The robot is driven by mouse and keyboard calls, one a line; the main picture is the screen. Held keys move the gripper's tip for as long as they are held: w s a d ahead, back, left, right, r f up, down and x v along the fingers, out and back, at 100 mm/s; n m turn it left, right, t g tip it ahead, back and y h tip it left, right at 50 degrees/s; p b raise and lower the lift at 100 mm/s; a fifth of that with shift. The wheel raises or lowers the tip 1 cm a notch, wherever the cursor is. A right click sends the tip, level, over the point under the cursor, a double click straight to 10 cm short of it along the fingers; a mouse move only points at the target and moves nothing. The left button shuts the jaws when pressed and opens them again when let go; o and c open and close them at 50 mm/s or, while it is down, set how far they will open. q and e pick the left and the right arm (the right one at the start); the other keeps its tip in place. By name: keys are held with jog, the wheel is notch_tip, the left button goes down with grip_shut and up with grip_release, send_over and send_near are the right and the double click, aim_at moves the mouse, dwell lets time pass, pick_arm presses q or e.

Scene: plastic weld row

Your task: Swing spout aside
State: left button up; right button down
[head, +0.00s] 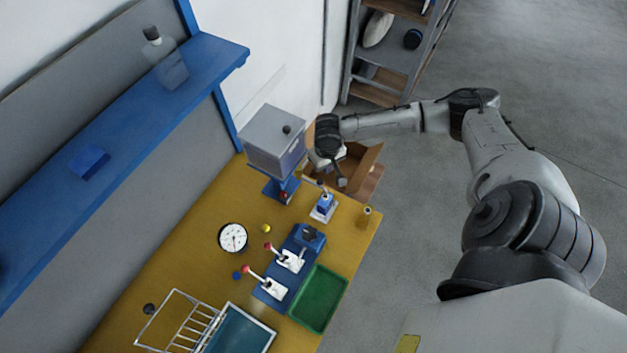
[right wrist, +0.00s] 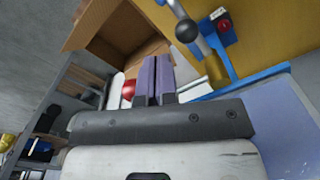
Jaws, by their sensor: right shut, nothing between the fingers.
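A grey box-shaped machine (head: 275,140) stands on a blue stand at the far end of the yellow bench. In the right wrist view, a metal tube with a black ball (right wrist: 187,30) runs beside a blue base; it looks like the spout, but I cannot be sure. My right gripper (head: 341,183) is just right of the machine, above the bench's far edge. In the right wrist view its fingers (right wrist: 155,80) are shut and empty, pointing up the picture, left of the tube and apart from it. A red ball (right wrist: 128,88) shows beside the fingers. My left gripper is not in view.
An open cardboard box (head: 362,168) is beyond the bench end, behind my right gripper. A small blue-and-white fixture (head: 323,205) stands close below the gripper. Lever clamps with red knobs (head: 287,259), a green tray (head: 318,298) and a round dial (head: 233,237) are farther along the bench.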

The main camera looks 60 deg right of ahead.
notch_tip(320, 180, down, 4)
jog(key=shift+r, duration=0.2)
dwell(0.4)
jog(key=shift+a+p, duration=0.65)
jog(key=shift+a, duration=0.15)
dwell(0.3)
